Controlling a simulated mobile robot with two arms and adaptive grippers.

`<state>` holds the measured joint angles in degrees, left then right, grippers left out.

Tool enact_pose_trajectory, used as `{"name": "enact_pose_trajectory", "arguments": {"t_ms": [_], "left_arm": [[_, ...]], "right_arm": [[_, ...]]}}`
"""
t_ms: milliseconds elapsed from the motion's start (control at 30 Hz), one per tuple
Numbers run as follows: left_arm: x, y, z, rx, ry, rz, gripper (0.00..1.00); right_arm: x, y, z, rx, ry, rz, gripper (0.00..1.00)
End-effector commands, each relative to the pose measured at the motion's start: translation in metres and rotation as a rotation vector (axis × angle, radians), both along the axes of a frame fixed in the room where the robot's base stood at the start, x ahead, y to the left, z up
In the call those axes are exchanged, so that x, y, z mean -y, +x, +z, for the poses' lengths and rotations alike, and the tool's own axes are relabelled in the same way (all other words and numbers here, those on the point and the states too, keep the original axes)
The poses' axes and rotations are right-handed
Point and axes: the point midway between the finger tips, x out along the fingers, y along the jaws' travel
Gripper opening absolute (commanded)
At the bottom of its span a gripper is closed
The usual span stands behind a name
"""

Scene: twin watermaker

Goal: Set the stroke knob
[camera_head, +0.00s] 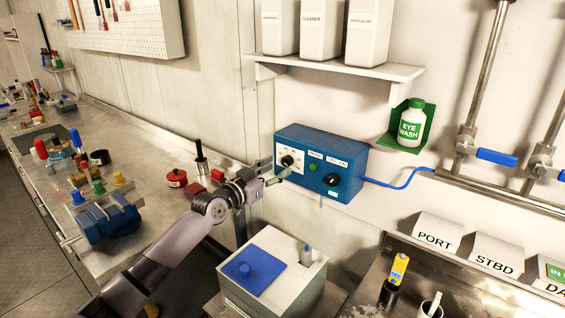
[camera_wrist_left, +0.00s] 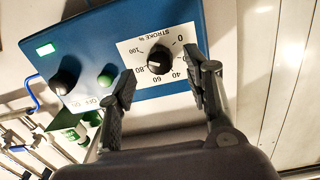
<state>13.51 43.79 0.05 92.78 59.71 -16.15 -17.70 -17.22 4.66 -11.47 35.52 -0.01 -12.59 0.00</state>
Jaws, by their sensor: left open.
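The stroke knob is a small round black knob (camera_wrist_left: 159,60) on a white dial plate (camera_wrist_left: 150,47) marked "STROKE %". It sits on the blue control box (camera_head: 318,163) on the wall. A small white mark shows on the knob's face, but I cannot tell exactly which number it points to. In the head view the knob (camera_head: 287,160) is at the box's left end. My left gripper (camera_wrist_left: 161,88) is open, its two fingers to either side of the knob in the wrist view. I cannot tell whether they touch it. My right gripper is not in view.
The box also bears a green button (camera_head: 314,167) and a larger black knob (camera_head: 332,180). A blue cable (camera_head: 400,184) leaves its right side. A green eye-wash holder (camera_head: 409,128) and shelf (camera_head: 340,67) are nearby.

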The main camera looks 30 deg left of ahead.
Motion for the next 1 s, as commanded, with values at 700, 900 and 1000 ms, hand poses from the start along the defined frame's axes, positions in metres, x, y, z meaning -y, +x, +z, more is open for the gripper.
{"name": "enact_pose_trajectory", "arguments": {"t_ms": [700, 900, 1000], "left_arm": [[0.004, 0.036, 0.000, 0.001, 0.001, 0.000, 0.43], [0.004, 0.036, 0.000, 0.001, 0.001, 0.000, 0.29], [0.004, 0.036, 0.000, 0.001, 0.001, 0.000, 0.23]], "right_arm": [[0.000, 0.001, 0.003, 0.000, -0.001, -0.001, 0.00], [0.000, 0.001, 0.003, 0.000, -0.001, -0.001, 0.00], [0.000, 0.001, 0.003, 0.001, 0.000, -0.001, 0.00]]}}
